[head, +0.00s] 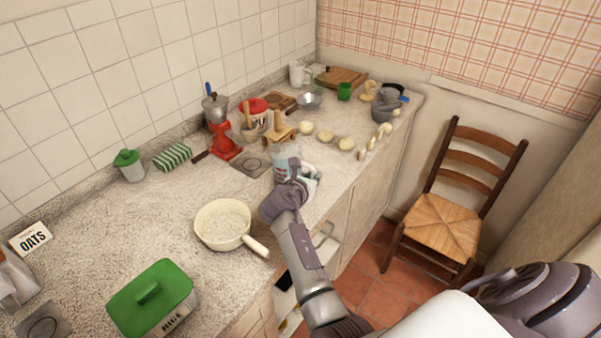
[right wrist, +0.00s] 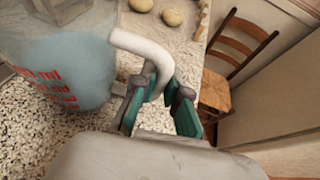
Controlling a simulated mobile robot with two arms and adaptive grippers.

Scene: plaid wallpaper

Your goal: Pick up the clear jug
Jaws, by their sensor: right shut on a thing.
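The clear jug (head: 286,158) stands near the front edge of the counter in the head view, partly hidden behind my right gripper (head: 303,178). In the right wrist view the jug (right wrist: 65,65) fills the upper left, see-through and bluish with red measuring marks. Its white curved handle (right wrist: 147,47) runs down between the teal-padded fingers of my right gripper (right wrist: 160,92), which is shut on it. I cannot tell whether the jug's base touches the counter. My left gripper is not in view.
A cream pan (head: 223,226) and a green-lidded box (head: 150,300) sit on the nearer counter. A red grinder (head: 222,140) and a wooden stand (head: 279,131) are behind the jug. Several pale round items (head: 325,135) lie beyond. A chair (head: 440,222) stands right.

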